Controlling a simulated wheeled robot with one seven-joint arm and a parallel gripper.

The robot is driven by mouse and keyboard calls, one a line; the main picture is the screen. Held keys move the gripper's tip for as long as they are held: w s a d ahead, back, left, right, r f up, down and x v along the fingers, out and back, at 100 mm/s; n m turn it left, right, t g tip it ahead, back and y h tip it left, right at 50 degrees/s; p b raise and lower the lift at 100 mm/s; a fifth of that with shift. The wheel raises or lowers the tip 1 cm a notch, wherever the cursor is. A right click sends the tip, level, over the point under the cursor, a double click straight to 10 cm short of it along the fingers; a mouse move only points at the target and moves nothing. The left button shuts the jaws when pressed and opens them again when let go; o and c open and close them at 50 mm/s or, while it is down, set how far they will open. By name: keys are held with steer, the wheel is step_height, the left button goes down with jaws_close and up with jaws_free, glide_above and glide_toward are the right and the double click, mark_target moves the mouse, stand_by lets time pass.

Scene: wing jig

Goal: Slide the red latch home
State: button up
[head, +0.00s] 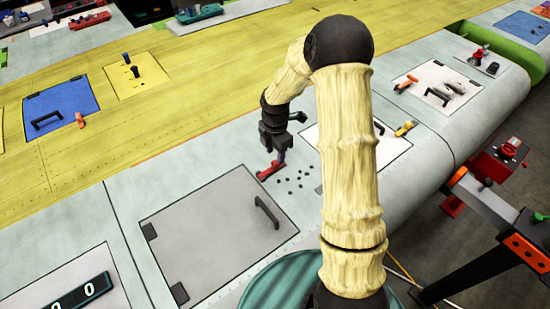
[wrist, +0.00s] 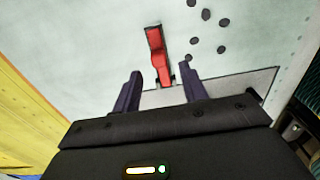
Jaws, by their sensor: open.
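The red latch (head: 270,170) lies on the pale grey wing skin, just beyond the far edge of the large grey hatch panel (head: 215,235). In the wrist view the red latch (wrist: 158,55) is upright in the picture, its lower end near the gap between my fingertips. My gripper (head: 279,155) is just above the latch in the head view. It also shows in the wrist view (wrist: 160,76), with two dark purple fingers apart and nothing held. I cannot tell whether a finger touches the latch.
Several dark round spots (head: 297,181) lie beside the latch. A black handle (head: 267,212) stands up from the grey panel. A white panel with a yellow latch (head: 405,128) is partly behind my arm. A blue panel (head: 62,103) with an orange latch is at left.

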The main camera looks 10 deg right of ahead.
mark_target(275, 162)
steer(key=shift+w+f+p, duration=0.15)
steer(key=shift+f+p, duration=0.45)
steer(key=shift+f, duration=1.85)
steer(key=shift+a, duration=0.1)
jaws_close()
